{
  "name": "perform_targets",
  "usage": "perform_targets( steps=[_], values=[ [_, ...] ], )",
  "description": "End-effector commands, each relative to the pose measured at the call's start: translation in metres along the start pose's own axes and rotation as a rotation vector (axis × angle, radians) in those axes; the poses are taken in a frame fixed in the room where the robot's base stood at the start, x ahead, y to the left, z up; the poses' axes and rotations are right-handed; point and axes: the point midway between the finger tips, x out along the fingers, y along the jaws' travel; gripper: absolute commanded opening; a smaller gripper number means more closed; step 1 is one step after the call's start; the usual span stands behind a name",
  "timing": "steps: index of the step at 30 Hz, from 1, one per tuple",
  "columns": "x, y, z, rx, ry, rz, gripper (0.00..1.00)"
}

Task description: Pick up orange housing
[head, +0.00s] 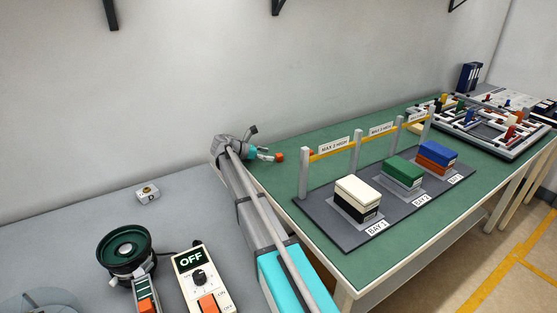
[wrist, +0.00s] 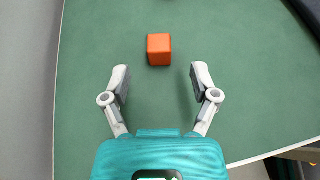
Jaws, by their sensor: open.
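The orange housing (wrist: 159,49) is a small orange block on the green tabletop, upper middle of the wrist view. In the head view it is a small orange spot (head: 279,157) just right of my gripper. My gripper (wrist: 160,80) is open and empty, its two fingers spread wide. In the wrist view the block appears beyond the fingertips, roughly centred between them, with a gap to both. In the head view my gripper (head: 262,146) is over the left part of the green table. I cannot tell its exact height.
A dark rack board (head: 315,213) with posts and an orange bar stands to the right, carrying white, green and blue-over-orange boxes in labelled bays. A bowl feeder (head: 124,246) and a control box (head: 204,282) marked OFF stand on the grey bench. Green tabletop around the block is clear.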

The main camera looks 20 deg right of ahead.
Motion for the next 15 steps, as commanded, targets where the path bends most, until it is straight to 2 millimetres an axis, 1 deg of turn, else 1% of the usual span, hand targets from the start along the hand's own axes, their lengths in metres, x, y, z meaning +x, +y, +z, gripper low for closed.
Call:
perform_targets(
  steps=[3, 9, 12, 15],
  values=[
    [0.015, 0.000, -0.002, 0.001, 0.000, -0.001, 0.77],
    [0.037, 0.000, -0.002, 0.001, 0.000, -0.001, 0.77],
    [0.043, 0.000, -0.001, 0.000, 0.000, -0.001, 0.77],
    [0.044, 0.001, 0.000, 0.000, 0.000, 0.000, 0.77]
  ],
)
